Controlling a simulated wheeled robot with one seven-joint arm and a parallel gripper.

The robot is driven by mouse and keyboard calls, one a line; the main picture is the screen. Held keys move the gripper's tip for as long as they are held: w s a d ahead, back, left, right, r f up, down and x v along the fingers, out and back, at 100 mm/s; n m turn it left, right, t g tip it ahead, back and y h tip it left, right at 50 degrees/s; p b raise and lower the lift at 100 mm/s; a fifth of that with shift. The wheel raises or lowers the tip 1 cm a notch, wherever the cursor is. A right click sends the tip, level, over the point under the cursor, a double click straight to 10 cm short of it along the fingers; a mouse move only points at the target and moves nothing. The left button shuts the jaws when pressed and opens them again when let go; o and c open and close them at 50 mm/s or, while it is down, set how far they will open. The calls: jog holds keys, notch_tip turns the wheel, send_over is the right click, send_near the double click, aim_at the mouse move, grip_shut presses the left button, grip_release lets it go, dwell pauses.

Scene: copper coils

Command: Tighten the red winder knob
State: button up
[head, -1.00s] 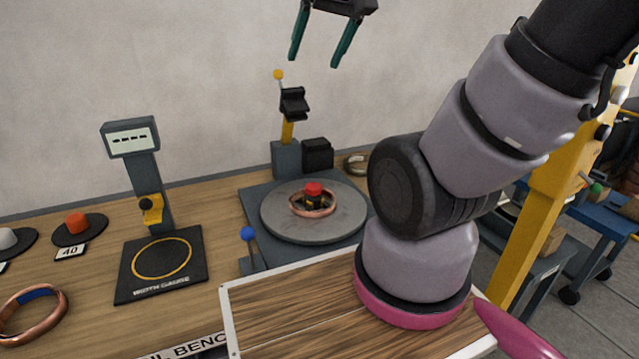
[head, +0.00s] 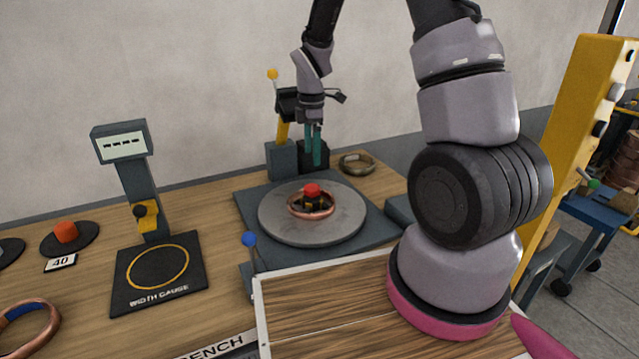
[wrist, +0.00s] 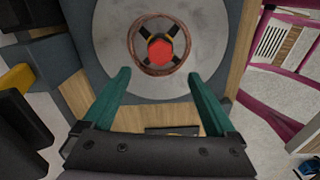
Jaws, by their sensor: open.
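The red winder knob (head: 312,189) sits at the centre of the round grey turntable (head: 275,222), on a black hub with yellow parts. A copper coil (head: 329,211) lies around the hub. In the wrist view the red knob (wrist: 160,53) is a hexagon at the upper middle, with the copper coil (wrist: 133,45) around it. My gripper (head: 314,163) points down above the back of the turntable, behind the knob in the head view. In the wrist view my gripper (wrist: 163,80) is open and empty, its green fingers apart and below the knob in the picture.
A yellow-and-black post with a yellow ball (head: 272,74) stands behind the turntable, close to my gripper. A blue-tipped lever (head: 249,239) stands at the front left. The width gauge (head: 159,268) is farther left. Another coil (head: 357,164) lies at the back right.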

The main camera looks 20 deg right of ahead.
aim_at(313, 187)
notch_tip(313, 187, down, 11)
jog(key=shift+r, duration=0.1)
dwell(0.3)
jog(key=shift+c, duration=0.4)
jog(key=c, duration=1.3)
